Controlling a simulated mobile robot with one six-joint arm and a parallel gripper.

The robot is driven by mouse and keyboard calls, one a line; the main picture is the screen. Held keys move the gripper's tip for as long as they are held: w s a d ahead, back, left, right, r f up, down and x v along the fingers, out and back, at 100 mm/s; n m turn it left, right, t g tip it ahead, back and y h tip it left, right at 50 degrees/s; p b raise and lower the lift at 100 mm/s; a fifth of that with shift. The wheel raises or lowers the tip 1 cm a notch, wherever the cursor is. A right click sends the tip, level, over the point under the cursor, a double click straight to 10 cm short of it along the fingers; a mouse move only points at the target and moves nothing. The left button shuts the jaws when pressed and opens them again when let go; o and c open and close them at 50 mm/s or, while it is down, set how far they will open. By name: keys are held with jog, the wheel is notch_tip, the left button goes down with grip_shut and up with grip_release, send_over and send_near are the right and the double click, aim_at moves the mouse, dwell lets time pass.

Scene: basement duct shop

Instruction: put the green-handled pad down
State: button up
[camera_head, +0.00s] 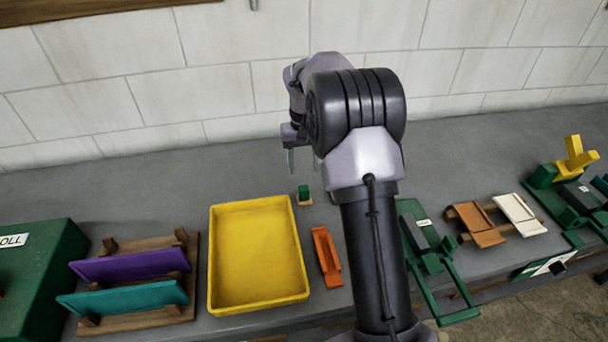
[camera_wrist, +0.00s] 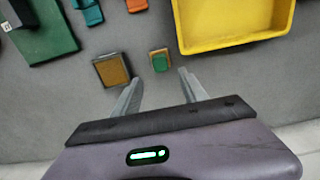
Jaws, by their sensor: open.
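The green-handled pad (camera_head: 304,191) is a small green block on a tan base. It sits flat on the grey bench, just beyond the back right corner of the yellow tray. My gripper (camera_head: 304,163) is open and empty above it. In the wrist view the pad (camera_wrist: 160,60) lies a little beyond the fingertips, between their lines, and neither finger touches it.
A yellow tray (camera_head: 215,260) and an orange holder (camera_head: 326,256) stand nearby. A brown-topped square block (camera_wrist: 111,70) lies close to the pad. A purple and teal rack (camera_head: 130,265) stands left. Bench behind the tray is clear.

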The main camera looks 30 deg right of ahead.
jog(key=s+a+r+t, duration=0.3)
jog(key=s+a+r, duration=1)
jog(key=r, duration=0.4)
jog(key=s+a+f+t+y, duration=0.1)
jog(key=s+a, duration=0.2)
jog(key=s, duration=0.6)
jog(key=s+a+m+t+y, duration=0.1)
jog(key=s+a, duration=0.3)
jog(key=s, duration=0.5)
jog(key=shift+f+t, duration=0.4)
jog(key=shift+a+f, duration=0.1)
jog(key=shift+f+b, duration=2.6)
jog(key=shift+b, duration=0.15)
jog(key=shift+o, duration=0.5)
